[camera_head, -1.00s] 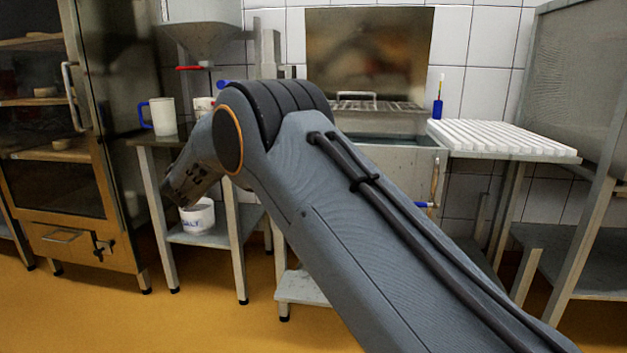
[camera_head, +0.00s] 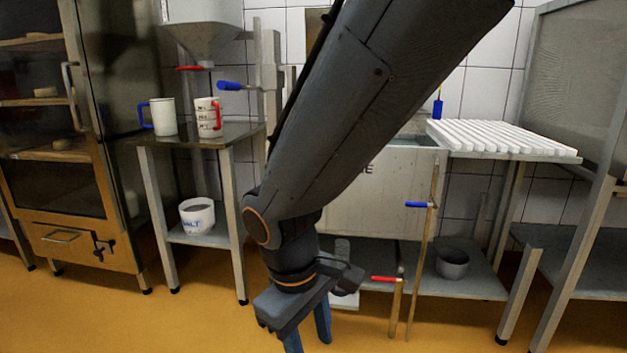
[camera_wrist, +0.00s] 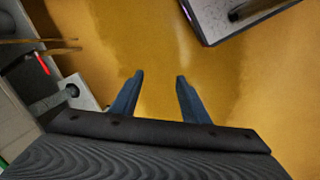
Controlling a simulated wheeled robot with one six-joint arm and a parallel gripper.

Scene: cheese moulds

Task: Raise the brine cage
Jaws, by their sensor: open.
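The cage is hidden behind my arm in the head view. In front of the tank are upright rods with a blue handle (camera_head: 418,204) and a lower red handle (camera_head: 384,279); a red handle also shows at the left in the wrist view (camera_wrist: 42,62). My gripper (camera_head: 307,338) points down, low over the floor in front of the tank. It is open and empty, with bare floor between its fingers in the wrist view (camera_wrist: 160,76).
A pale grey block (camera_head: 345,298) sits low behind my gripper, partly hidden. A side table (camera_head: 200,135) with two mugs stands left, a salt bucket (camera_head: 197,215) below. A ribbed white drainboard (camera_head: 500,138) and a grey pot (camera_head: 452,263) are right. Open floor lies left.

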